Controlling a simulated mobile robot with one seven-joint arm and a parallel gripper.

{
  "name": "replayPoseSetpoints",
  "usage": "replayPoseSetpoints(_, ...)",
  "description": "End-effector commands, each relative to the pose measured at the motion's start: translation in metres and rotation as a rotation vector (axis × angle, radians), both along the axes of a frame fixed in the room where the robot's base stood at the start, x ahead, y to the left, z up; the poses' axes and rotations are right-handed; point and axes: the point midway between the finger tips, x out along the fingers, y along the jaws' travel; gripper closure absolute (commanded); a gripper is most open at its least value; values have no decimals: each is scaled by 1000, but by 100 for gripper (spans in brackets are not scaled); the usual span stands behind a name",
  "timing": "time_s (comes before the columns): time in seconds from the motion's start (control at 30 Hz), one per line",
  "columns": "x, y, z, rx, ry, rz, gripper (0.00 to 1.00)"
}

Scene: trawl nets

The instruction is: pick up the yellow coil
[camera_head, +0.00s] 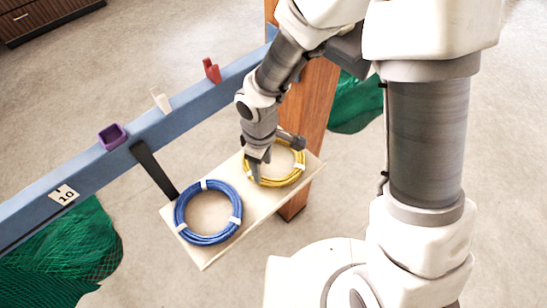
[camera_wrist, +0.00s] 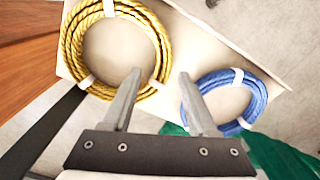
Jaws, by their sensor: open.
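The yellow coil (camera_head: 283,180) lies flat on the right end of a pale shelf (camera_head: 247,221), bound with white bands. In the wrist view the yellow coil (camera_wrist: 157,42) is at upper left, beyond my fingers. My gripper (camera_head: 262,165) is over the left part of the coil in the head view and hides some of it. The left fingertip overlaps the inside edge of the coil in the picture. I cannot tell whether it touches.
A blue coil (camera_head: 181,221) lies on the shelf's left end. A blue rail (camera_head: 170,124) carries a purple cup (camera_head: 112,137), a white hook (camera_head: 160,100) and a red hook (camera_head: 211,71). A wooden post (camera_head: 309,105) stands behind the yellow coil. Green nets (camera_head: 75,243) hang below the rail.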

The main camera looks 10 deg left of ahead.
Motion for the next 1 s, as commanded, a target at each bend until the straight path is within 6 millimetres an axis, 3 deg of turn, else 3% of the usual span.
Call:
replayPoseSetpoints(0.3, -4, 2, -41, -3, 4, 1, 41)
replayPoseSetpoints(0.67, -3, 2, -47, -1, 1, 0, 43)
replayPoseSetpoints(0.9, -3, 2, -46, -1, 1, 0, 86)
replayPoseSetpoints(1.0, -4, 2, -46, -1, 1, 0, 100)
